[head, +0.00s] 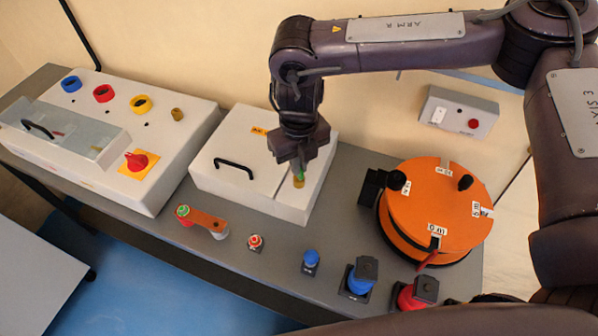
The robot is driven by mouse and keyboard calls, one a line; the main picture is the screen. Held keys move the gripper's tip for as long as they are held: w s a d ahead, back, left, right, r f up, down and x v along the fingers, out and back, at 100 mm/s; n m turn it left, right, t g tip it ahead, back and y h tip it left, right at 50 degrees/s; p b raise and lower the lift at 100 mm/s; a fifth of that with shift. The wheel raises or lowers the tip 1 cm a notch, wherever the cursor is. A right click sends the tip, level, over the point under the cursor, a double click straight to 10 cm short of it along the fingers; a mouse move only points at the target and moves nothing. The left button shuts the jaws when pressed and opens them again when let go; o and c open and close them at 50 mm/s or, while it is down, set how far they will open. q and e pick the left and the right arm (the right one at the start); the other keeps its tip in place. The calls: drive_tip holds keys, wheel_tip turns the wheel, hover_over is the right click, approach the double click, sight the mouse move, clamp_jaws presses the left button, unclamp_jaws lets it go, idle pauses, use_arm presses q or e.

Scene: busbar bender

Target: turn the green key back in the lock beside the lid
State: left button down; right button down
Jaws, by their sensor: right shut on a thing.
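The green key (299,175) stands in the brass lock (299,182) at the right end of the white box, beside the lid (236,152) with its black handle. My right gripper (299,165) points down over the lock and is shut on the key. Most of the key is hidden between the fingers; only a little green shows above the brass. The lid lies flat and looks closed. My left gripper is not in view.
A white panel (160,180) with coloured rings and a red switch stands left. An orange reel (435,200) stands right. A grey box (458,111) is behind.

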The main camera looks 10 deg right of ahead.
idle(0.3)
drive_tip(key=n, duration=0.4)
drive_tip(key=shift+n+b, duration=0.3)
drive_tip(key=shift+n, duration=0.6)
drive_tip(key=n, duration=0.3)
drive_tip(key=c, duration=1.5)
unclamp_jaws()
drive_tip(key=shift+r, duration=0.1)
